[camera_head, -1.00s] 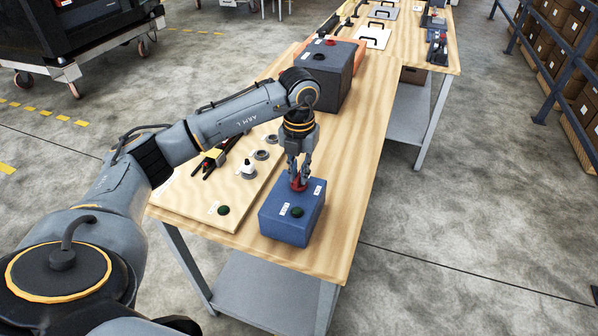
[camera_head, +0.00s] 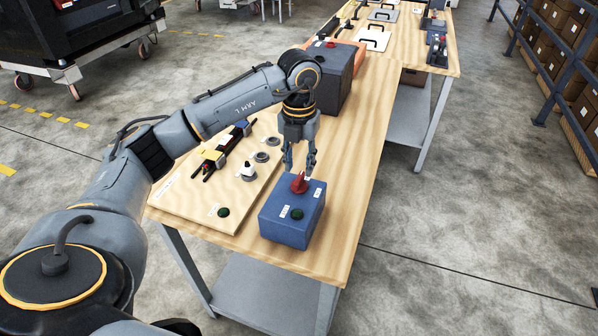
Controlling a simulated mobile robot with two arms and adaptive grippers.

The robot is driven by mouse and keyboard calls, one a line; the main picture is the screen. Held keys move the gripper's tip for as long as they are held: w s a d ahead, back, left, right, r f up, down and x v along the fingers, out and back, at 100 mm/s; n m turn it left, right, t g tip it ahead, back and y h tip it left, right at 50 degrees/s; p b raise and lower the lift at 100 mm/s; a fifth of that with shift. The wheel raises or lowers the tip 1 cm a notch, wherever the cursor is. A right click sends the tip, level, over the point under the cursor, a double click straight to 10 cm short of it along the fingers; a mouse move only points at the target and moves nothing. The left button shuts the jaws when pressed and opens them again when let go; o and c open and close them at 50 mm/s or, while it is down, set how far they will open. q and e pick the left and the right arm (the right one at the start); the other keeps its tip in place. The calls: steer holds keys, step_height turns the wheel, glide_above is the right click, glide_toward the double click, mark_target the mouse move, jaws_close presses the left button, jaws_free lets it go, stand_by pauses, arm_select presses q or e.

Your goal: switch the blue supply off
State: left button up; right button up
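The blue supply (camera_head: 291,232) is a box near the front edge of the wooden bench. On its top are a red rotary switch (camera_head: 299,185), a dark green lamp or button (camera_head: 297,213) and small white labels too small to read. The lamp looks dark. My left gripper (camera_head: 301,167) points down just above and behind the red switch. Its fingers are spread with nothing between them, and it appears clear of the switch. My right gripper is not in view.
A wooden board (camera_head: 228,192) left of the blue supply carries a dark green button (camera_head: 223,212), a white-capped part (camera_head: 248,170), grey rings and a black-and-yellow tool. A dark grey box (camera_head: 338,75) stands behind. The bench right of the supply is clear.

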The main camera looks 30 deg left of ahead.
mark_target(299, 178)
arm_select(q)
step_height(299, 178, up, 8)
stand_by(0.8)
